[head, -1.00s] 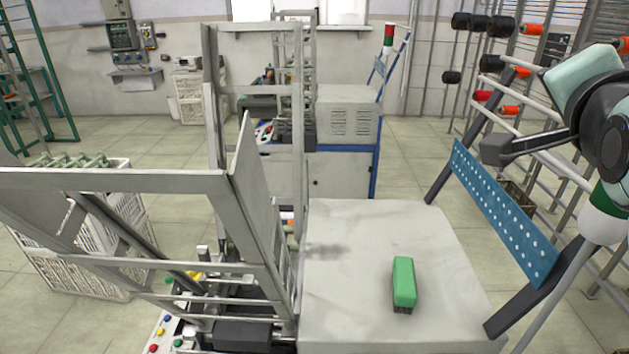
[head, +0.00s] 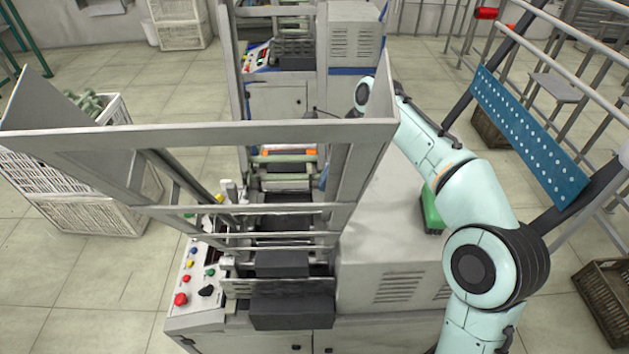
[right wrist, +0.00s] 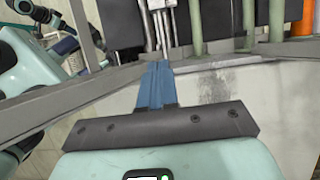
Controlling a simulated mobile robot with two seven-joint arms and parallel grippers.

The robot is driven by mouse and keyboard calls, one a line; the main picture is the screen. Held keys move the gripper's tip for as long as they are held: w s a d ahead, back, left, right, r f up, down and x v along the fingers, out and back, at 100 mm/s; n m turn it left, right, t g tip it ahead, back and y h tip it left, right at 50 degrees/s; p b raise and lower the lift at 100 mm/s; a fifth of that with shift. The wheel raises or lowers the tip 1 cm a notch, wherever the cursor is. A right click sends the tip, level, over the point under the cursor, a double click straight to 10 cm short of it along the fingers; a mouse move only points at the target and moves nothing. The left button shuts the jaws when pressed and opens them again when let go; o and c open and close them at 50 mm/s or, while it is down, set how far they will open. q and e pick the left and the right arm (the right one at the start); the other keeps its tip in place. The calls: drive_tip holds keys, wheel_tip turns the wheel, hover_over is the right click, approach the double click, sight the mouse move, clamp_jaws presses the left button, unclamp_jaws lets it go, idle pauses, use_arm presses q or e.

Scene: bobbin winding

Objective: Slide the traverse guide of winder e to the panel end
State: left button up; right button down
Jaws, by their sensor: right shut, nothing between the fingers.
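The nearest winder (head: 385,262) fills the middle of the head view; no letter shows on it. Its control panel (head: 193,276), with coloured buttons, is at its lower left end. I cannot pick out the traverse guide for certain among the bars and dark blocks (head: 290,308). My right arm reaches up over the winder's right side, and its hand is mostly hidden behind the pale upright frame (head: 215,140). In the right wrist view my right gripper (right wrist: 158,68) has its blue fingers together, empty, pointing towards pale metal rods (right wrist: 165,25) before dark blocks. My left gripper does not show.
A green box-like object (head: 431,212) sits on the winder's top beside my right arm. A blue perforated plate (head: 530,135) on a slanted rack stands to the right. White crates (head: 75,205) stand at left. A second winder (head: 290,98) stands behind.

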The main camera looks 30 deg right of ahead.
sight(299, 213)
drive_tip(key=b+x, duration=0.2)
drive_tip(key=x, duration=0.5)
drive_tip(key=shift+f, duration=0.35)
drive_tip(key=w+a, duration=0.2)
drive_tip(key=a, duration=0.1)
drive_tip(key=shift+w+a+f, duration=0.1)
drive_tip(key=shift+a+f, duration=0.05)
drive_tip(key=shift+w+a, duration=0.1)
drive_tip(key=shift+a, duration=0.05)
drive_tip(key=shift+a, duration=0.15)
